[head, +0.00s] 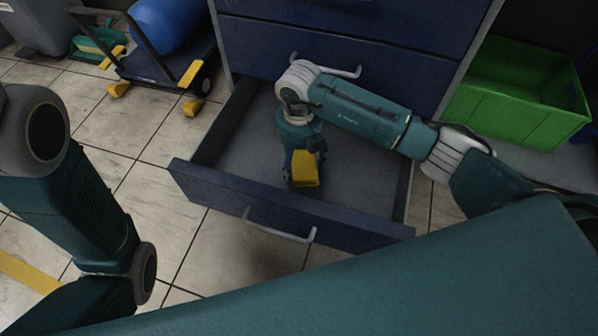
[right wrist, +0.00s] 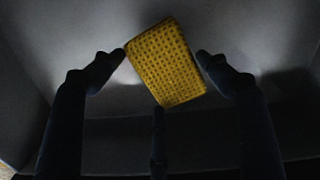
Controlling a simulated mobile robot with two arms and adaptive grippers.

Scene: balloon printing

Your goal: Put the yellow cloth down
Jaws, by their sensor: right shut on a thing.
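The yellow cloth (head: 305,168) is a small folded piece with a waffle texture. It is inside the open blue drawer (head: 262,205), low over the grey drawer floor; I cannot tell whether it touches the floor. My right gripper (head: 303,165) reaches down into the drawer and is shut on the cloth.
A green crate (head: 520,95) stands on the right. A cart with a blue cylinder (head: 170,25) stands at the upper left on the tiled floor. The drawer floor around the cloth is clear. The drawer's front panel has a light handle (head: 278,230).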

